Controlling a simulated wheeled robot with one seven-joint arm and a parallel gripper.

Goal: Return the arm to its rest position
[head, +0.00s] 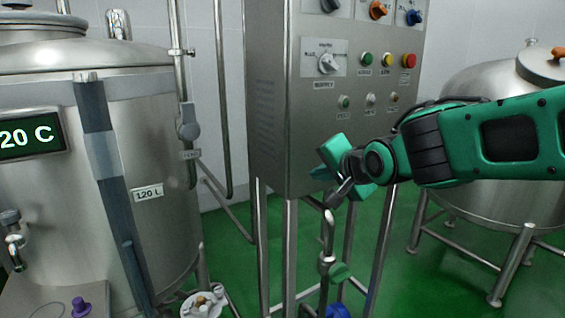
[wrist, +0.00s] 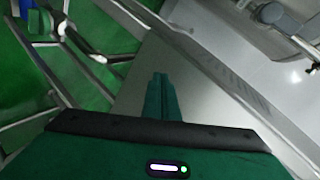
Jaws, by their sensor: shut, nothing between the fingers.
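My arm (head: 480,140), green and black, reaches in from the right in the head view, in front of the control cabinet. My gripper (head: 320,173) is at its left end, by the cabinet's lower front and below its buttons. In the wrist view my gripper (wrist: 160,78) shows two green fingers pressed together with nothing between them. Part of the gripper is hidden behind the wrist in the head view.
The grey control cabinet (head: 270,100) stands on legs close to my gripper. A large steel tank (head: 80,200) with a 120 L label is at left. Another tank (head: 480,85) stands behind my arm. A pipe with a green-handled valve (head: 338,271) is below my gripper.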

